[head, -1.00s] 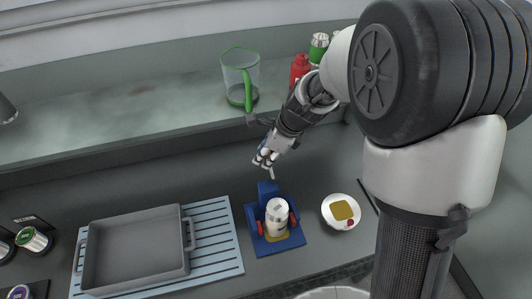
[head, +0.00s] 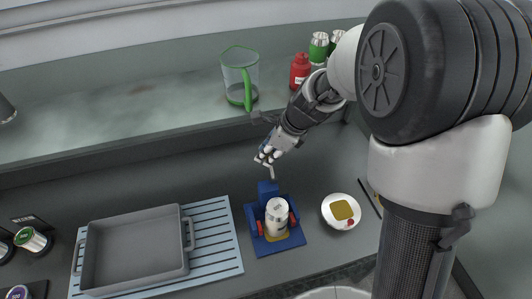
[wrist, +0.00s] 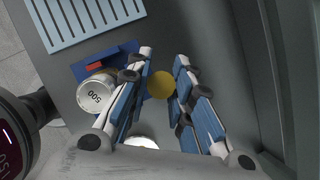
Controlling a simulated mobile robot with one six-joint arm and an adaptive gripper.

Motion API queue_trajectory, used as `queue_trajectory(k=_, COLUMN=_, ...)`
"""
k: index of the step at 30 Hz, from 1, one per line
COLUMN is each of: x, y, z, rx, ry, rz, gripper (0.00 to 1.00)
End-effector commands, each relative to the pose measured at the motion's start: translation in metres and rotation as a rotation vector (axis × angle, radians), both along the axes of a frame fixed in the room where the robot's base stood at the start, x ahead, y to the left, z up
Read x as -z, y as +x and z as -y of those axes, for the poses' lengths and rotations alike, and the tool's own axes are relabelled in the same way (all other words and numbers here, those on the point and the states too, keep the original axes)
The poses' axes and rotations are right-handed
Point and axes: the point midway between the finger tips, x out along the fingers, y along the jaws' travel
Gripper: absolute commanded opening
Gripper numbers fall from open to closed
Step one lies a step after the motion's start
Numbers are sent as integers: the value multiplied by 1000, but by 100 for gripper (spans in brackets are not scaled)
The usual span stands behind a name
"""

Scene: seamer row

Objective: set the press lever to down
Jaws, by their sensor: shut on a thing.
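The blue press (head: 268,189) stands on the lower counter with a pale can (head: 277,214) upright on its base. The press (wrist: 130,47) and the can (wrist: 96,92), marked 005, also show in the wrist view. A thin pale lever (head: 272,172) rises above the back of the press and stands roughly upright. My gripper (head: 267,156) is at the lever's upper end. The lever's lower joint is not clear.
A grey tray (head: 89,250) on a slatted light-blue mat (head: 229,236) lies left of the press. A white plate (head: 334,224) with food is to its right. A green-handled jug (head: 240,78) and a red bottle (head: 299,70) stand on the upper shelf.

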Motion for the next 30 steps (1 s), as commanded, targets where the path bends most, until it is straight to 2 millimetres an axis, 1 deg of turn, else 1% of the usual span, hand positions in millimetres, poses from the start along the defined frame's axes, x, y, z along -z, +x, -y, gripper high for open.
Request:
queue_trajectory(k=8, x=2, y=8, z=25, rx=7, ry=167, rz=-48, gripper=0)
queue_trajectory(k=16, x=5, y=17, z=58, rx=7, ry=409, rz=-117, gripper=0)
queue_trajectory(k=24, x=17, y=25, z=85, rx=5, ry=628, rz=-180, gripper=0)
queue_trajectory(k=30, x=27, y=29, z=98, rx=4, ry=748, rz=-213, gripper=0)
